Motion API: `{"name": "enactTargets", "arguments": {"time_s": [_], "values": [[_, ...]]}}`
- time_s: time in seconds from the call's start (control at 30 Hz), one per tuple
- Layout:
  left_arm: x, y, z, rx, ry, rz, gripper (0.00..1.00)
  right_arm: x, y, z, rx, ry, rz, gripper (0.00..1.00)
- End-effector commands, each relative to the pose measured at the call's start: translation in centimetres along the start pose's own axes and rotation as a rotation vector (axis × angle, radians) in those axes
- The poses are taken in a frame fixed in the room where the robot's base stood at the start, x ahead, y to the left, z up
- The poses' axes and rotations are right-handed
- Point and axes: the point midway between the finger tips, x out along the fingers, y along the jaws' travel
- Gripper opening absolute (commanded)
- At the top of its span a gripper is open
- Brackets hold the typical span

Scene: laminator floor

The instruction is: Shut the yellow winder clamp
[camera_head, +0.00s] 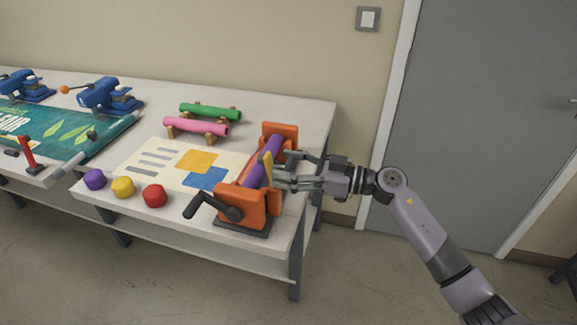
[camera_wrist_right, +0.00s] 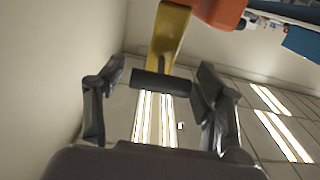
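The yellow winder clamp (camera_head: 267,170) is an upright lever on the orange winder (camera_head: 236,204) at the table's right end. A purple roll (camera_head: 262,156) lies in the winder. My right gripper (camera_head: 287,178) is at the right side of the winder, close to the clamp. In the right wrist view the yellow lever (camera_wrist_right: 168,38) ends in a dark crossbar handle (camera_wrist_right: 160,83). The handle shows in the gap between the open fingers of my right gripper (camera_wrist_right: 160,72); I cannot tell whether they touch it. My left gripper is not in view.
A black crank (camera_head: 207,207) sticks out at the winder's front left. A printed sheet (camera_head: 150,172) lies left of it, with purple, yellow and red knobs (camera_head: 154,195) along the front edge. Pink (camera_head: 196,126) and green (camera_head: 211,112) rolls lie behind. Floor right of the table is clear.

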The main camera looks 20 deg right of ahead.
Motion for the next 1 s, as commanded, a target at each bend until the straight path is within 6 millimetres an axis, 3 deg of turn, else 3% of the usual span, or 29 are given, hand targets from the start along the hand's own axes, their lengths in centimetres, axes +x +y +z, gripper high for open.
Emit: {"name": "enactTargets", "arguments": {"time_s": [0.77, 1.0], "values": [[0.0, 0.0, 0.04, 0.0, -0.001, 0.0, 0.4, -0.02, -0.02, 0.02, 0.0, -0.001, -0.001, 0.09], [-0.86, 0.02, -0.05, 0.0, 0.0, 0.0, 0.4, -0.11, 0.53, -0.33, -0.001, -0.019, 0.001, 0.08]]}}
